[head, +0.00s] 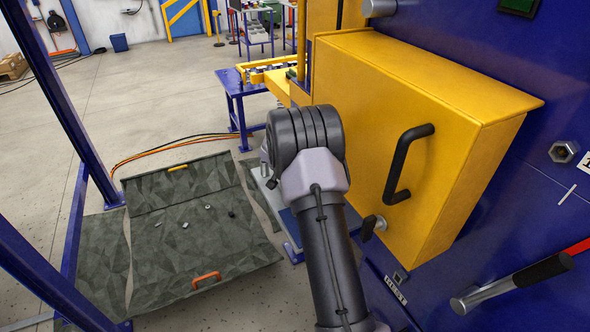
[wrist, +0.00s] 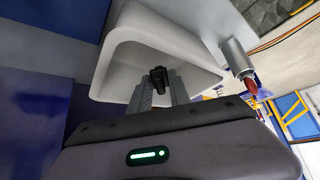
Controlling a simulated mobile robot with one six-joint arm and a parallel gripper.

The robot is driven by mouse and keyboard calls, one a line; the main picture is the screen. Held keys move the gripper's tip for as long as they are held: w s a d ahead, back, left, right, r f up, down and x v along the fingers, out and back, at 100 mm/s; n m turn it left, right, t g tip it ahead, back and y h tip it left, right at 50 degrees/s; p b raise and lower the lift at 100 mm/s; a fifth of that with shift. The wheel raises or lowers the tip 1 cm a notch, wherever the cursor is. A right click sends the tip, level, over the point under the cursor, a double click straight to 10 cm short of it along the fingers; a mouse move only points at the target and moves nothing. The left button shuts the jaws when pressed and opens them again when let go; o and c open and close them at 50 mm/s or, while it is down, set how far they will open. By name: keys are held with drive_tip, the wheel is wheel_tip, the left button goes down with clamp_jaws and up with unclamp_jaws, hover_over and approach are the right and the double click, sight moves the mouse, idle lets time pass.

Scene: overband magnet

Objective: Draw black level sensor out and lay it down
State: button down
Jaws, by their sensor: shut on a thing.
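In the wrist view my gripper (wrist: 158,88) is shut on a small black part, which I take to be the black level sensor (wrist: 158,75). The sensor shows between the fingertips, in front of the inside of a pale grey, open-mouthed housing (wrist: 190,42). I cannot tell whether it still touches or sits in the housing. In the head view my own arm hides the gripper and the sensor.
A yellow cabinet (head: 400,120) with a black handle (head: 405,165) stands right of my arm. A grey patterned mat (head: 165,255) with several small parts lies on the floor at left. Blue posts (head: 75,110) stand beside it. A metal cylinder with a red tip (wrist: 240,62) is right of the housing.

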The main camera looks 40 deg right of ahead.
drive_tip(key=shift+f, duration=0.7)
drive_tip(key=c, duration=1.1)
unclamp_jaws()
drive_tip(key=shift+c, duration=0.2)
drive_tip(key=p+v, duration=0.3)
drive_tip(key=v, duration=1.4)
drive_tip(key=shift+r, duration=0.2)
drive_tip(key=shift+a, duration=0.1)
